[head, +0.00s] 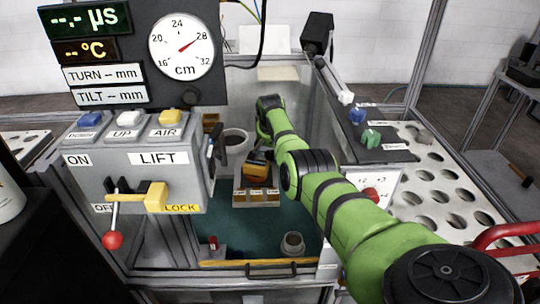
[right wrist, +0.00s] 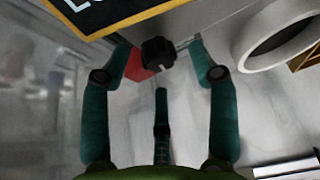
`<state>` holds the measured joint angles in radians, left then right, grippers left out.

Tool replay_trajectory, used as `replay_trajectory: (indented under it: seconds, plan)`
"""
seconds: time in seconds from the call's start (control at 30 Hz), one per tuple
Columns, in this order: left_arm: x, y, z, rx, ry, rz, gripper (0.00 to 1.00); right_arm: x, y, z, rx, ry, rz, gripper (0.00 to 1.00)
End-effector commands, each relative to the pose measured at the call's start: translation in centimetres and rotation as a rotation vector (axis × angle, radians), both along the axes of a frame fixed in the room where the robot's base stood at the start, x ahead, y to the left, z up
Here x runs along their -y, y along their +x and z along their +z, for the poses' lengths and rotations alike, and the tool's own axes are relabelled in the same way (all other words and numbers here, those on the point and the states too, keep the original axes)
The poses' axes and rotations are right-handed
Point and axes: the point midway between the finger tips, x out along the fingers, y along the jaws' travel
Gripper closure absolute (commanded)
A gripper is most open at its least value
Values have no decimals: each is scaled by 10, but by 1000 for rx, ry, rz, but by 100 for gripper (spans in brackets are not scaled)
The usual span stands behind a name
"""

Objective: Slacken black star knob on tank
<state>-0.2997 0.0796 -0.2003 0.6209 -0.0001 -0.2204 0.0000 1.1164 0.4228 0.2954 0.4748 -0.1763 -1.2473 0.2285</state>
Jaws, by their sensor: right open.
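The black star knob (right wrist: 158,52) shows in the right wrist view at the upper middle, with a red piece (right wrist: 137,68) beside it on its left. In the head view my green right arm reaches over the tank (head: 260,222), and I cannot make out the knob there. My left gripper is in neither view.
A dark label with a yellow border (right wrist: 105,12) and a white round rim (right wrist: 275,38) lie close to the fingers. The lift panel (head: 135,160) stands left of the tank, and a plate with round holes (head: 440,180) lies right.

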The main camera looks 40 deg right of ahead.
Motion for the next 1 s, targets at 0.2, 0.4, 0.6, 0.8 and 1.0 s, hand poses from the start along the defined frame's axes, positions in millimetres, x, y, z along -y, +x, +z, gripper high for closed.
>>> replay_trajectory:
  seconds: [0.2,0.4,0.6,0.8,1.0]
  plan:
    - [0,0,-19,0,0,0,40,3,3,-14,-1,0,0,40]
    - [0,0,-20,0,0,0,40,4,3,-15,-1,0,1,40]
    - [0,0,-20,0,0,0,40,4,3,-14,-1,0,1,48]
    - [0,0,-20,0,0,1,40,4,4,-14,0,0,1,93]
    - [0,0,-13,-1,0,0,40,4,4,-11,2,1,51,93]
